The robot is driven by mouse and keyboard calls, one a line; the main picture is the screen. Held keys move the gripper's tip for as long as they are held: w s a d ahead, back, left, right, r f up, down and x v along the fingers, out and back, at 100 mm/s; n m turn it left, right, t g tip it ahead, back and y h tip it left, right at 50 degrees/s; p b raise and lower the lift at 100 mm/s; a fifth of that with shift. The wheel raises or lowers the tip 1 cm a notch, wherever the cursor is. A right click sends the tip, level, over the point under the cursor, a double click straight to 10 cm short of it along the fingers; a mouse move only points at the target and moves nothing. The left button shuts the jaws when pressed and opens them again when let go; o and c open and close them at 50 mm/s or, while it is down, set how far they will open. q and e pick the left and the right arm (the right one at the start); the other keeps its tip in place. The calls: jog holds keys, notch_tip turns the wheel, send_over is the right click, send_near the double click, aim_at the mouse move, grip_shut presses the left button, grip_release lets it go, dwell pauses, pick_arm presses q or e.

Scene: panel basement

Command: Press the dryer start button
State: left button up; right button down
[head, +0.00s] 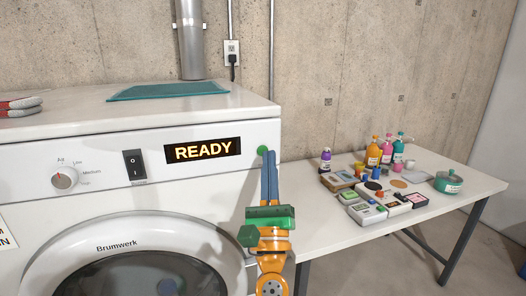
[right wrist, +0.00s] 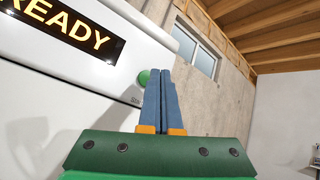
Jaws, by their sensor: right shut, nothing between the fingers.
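The white dryer (head: 130,170) stands at the left in the head view. Its display (head: 203,151) reads READY, and the display also shows in the right wrist view (right wrist: 62,28). The round green start button (head: 262,150) sits to the right of the display, and it shows in the right wrist view (right wrist: 144,77). My right gripper (head: 268,153) is shut and empty, with its blue fingers together and pointing up. Its fingertips are just right of the green button in both views. I cannot tell whether they touch it. My left gripper is not in view.
A dial (head: 64,177) and a black rocker switch (head: 134,163) are on the dryer front. A white table (head: 330,226) at the right holds bottles, boxes and a green tin (head: 448,183). A concrete wall stands behind.

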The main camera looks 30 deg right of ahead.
jog(key=shift+w, duration=0.2)
jog(key=shift+w+d, duration=0.1)
jog(key=shift+w, duration=0.15)
